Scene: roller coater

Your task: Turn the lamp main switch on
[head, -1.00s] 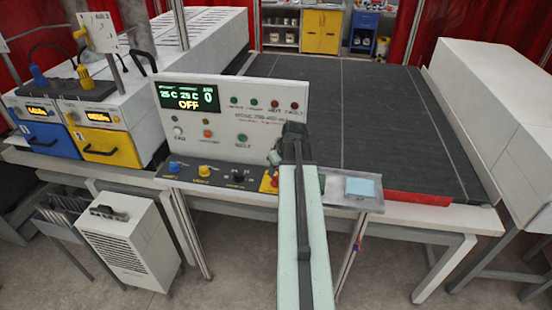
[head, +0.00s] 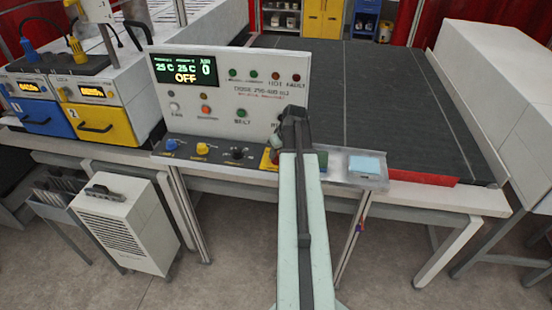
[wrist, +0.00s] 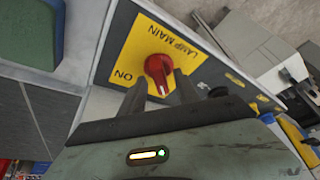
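The lamp main switch is a red rotary knob (wrist: 158,68) on a yellow plate (wrist: 207,66) marked LAMP MAIN and ON. In the wrist view the ON mark is to the knob's lower left. My gripper (wrist: 160,78) is open. Its two dark fingers stand apart, one on each side of the knob's near end; I cannot tell whether they touch it. In the head view the dark end of my arm is in front of the control panel (head: 222,95) and hides most of the switch. Only part of the yellow plate (head: 266,160) shows.
Other knobs line the ledge: blue (head: 171,145), yellow (head: 202,149) and black (head: 238,153). The panel display (head: 185,70) reads OFF. A dark conveyor (head: 385,110) lies behind.

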